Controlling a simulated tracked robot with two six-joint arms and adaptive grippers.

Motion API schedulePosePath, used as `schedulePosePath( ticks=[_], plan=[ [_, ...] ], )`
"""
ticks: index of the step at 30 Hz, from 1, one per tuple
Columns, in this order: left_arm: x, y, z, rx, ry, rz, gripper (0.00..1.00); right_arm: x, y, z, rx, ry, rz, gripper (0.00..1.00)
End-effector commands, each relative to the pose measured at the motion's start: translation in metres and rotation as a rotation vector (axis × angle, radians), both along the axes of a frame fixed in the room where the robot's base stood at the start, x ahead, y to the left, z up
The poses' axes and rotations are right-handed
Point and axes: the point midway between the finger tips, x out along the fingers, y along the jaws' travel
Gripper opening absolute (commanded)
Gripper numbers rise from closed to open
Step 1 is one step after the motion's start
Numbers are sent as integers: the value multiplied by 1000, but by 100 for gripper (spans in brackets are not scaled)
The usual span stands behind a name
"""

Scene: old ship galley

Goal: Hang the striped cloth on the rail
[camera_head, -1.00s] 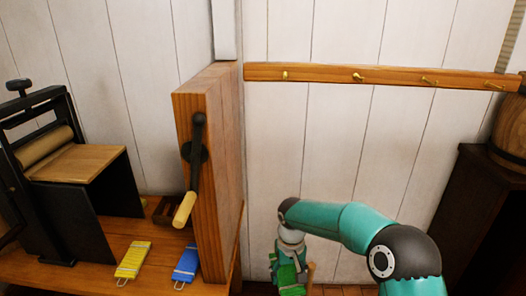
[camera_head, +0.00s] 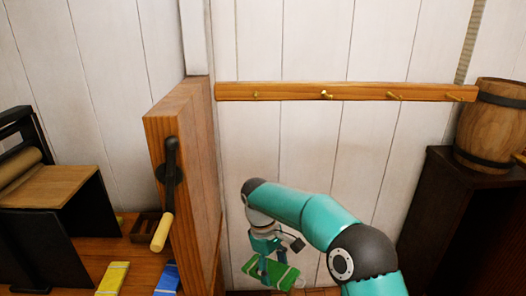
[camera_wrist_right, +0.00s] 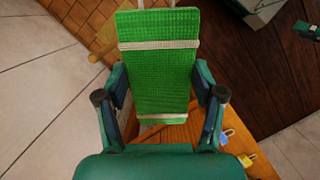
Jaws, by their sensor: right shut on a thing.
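A green cloth (camera_head: 280,275) with white stripes, folded into a flat pad, is in my right gripper (camera_head: 266,258), below the rail. In the right wrist view the cloth (camera_wrist_right: 157,75) stands between the two fingers, which are shut on its sides; a loop shows at its far end. The rail (camera_head: 300,91) is a wooden board with several brass pegs on the white plank wall. Its pegs look empty. A yellow striped cloth (camera_head: 113,278) and a blue striped cloth (camera_head: 167,279) lie on the counter at lower left. My left gripper is not in view.
A thick wooden panel with a black crank (camera_head: 170,175) stands left of the rail. A black-framed press (camera_head: 45,190) sits at far left. A barrel (camera_head: 492,128) stands on a dark cabinet (camera_head: 435,210) at right. The wall below the rail is otherwise clear.

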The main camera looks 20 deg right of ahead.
Motion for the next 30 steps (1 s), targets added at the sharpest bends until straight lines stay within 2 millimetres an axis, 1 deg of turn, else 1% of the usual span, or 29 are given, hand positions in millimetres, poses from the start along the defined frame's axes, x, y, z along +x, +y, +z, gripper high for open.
schedulePosePath(
  ticks=[1,5,9,12,17,20,21,23,24,26,27,30],
  plan=[
    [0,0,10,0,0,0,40,-1,2,19,-24,28,92,32],
    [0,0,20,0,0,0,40,-7,1,53,-107,105,340,32],
    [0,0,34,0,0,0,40,-13,2,96,-235,172,636,32],
    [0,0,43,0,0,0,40,-18,3,127,-351,202,852,32],
    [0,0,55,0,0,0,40,-24,6,168,-527,208,1133,32],
    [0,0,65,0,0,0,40,-28,10,198,-656,190,1311,32],
    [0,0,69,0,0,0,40,-31,12,213,-719,170,1386,32],
    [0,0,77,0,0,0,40,-34,16,236,-814,136,1498,32],
    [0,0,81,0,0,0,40,-37,19,251,-880,106,1569,32],
    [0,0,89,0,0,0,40,-42,25,275,-979,54,1669,32],
    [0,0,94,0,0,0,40,-46,29,291,-1044,14,1729,32],
    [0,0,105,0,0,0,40,-56,41,326,-1184,-84,1848,32]
  ],
)
